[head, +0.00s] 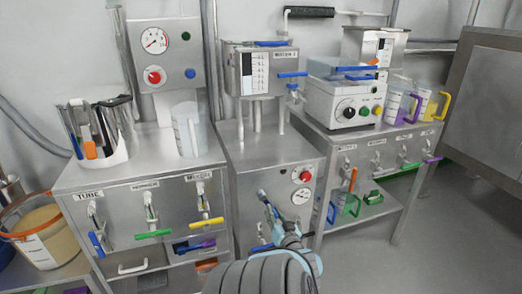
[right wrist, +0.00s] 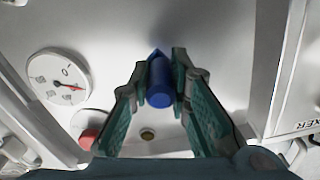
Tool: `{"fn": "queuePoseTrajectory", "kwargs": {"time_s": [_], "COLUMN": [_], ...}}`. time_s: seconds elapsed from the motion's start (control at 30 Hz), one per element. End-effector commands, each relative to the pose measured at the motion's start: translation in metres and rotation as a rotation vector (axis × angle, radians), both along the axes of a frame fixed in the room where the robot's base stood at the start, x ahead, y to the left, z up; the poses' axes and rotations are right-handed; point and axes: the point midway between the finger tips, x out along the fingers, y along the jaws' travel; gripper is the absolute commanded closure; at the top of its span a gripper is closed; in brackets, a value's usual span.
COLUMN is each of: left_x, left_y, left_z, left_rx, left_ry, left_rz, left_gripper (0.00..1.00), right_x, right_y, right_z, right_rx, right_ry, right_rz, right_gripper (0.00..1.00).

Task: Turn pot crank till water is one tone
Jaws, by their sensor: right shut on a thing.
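My right gripper (head: 269,209) reaches up from the bottom of the head view to the front of the middle steel cabinet (head: 257,150). It is shut on a blue handle (head: 262,194), mostly hidden by the gripper in this view. In the right wrist view, the blue handle (right wrist: 160,82) sits between the teal fingers of the gripper (right wrist: 160,88), before a plain steel panel. A steel tank (head: 258,75) with a scale on its front stands above the cabinet. No water surface can be made out. My left gripper is not in view.
A dial gauge (head: 301,195) and a red knob (head: 306,177) sit right of the gripper on the cabinet front. The left bench (head: 120,180) has coloured valve handles. The right bench (head: 347,143) holds jugs. Floor is clear at the right.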

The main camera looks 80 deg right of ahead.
Motion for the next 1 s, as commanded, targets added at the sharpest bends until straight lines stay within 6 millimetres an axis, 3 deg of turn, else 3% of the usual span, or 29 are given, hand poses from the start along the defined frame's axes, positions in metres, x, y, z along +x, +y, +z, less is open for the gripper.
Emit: {"fn": "queuePoseTrajectory", "kwargs": {"time_s": [0.6,0.63,0.73,1.0], "left_x": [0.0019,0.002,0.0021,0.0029], "left_y": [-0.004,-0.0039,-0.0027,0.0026], "left_z": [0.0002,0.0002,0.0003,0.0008], "left_rx": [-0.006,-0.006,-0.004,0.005], "left_ry": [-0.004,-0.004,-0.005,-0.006], "left_rz": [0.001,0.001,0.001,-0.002], "left_gripper": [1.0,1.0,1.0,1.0], "right_x": [-0.0034,-0.0034,-0.0032,-0.0017], "right_y": [-0.0007,-0.0007,-0.0006,-0.0008], "right_z": [0.0013,0.0012,0.0011,0.0012], "right_rx": [-0.018,-0.018,-0.018,-0.018], "right_ry": [0.045,0.045,0.045,0.043], "right_rz": [-0.003,-0.003,-0.003,0.0], "right_gripper": [1.0,0.8,0.64,0.62]}}
